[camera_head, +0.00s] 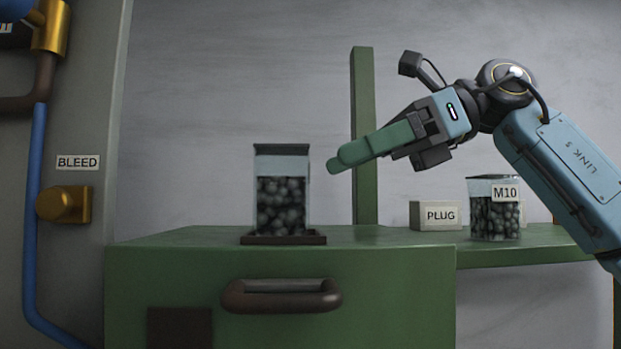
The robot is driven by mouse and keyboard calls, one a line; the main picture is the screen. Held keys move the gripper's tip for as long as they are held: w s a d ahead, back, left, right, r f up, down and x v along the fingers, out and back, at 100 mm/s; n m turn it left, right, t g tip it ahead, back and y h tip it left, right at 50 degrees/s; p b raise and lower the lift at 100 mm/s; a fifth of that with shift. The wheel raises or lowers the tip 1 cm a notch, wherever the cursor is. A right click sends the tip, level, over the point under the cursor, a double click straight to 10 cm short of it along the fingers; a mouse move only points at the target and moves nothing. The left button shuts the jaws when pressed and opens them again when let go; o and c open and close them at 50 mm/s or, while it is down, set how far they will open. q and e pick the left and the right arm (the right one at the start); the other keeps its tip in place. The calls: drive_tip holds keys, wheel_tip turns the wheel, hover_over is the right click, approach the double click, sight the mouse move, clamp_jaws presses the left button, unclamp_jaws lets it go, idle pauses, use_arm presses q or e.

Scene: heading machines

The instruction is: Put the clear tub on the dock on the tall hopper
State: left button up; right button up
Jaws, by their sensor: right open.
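A clear tub (282,205) filled with dark round pieces stands upright in a dark shallow dock (316,238). The dock is on top of the green hopper (190,268). A dark band runs along the tub's top edge. My right gripper (338,163) is open and empty, to the right of the tub at the height of its upper part. Its green fingers point left, and a small gap shows between the fingertips and the tub. The fingers overlap in this view. My left gripper is not in view.
A second clear tub labelled M10 (492,222) and a PLUG block (425,216) stand on the lower green shelf (530,254) at right. A green post (363,90) rises behind my gripper. Blue pipe (34,220) and a brass BLEED knob (60,205) are at left.

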drive_tip(key=shift+v, duration=1.8)
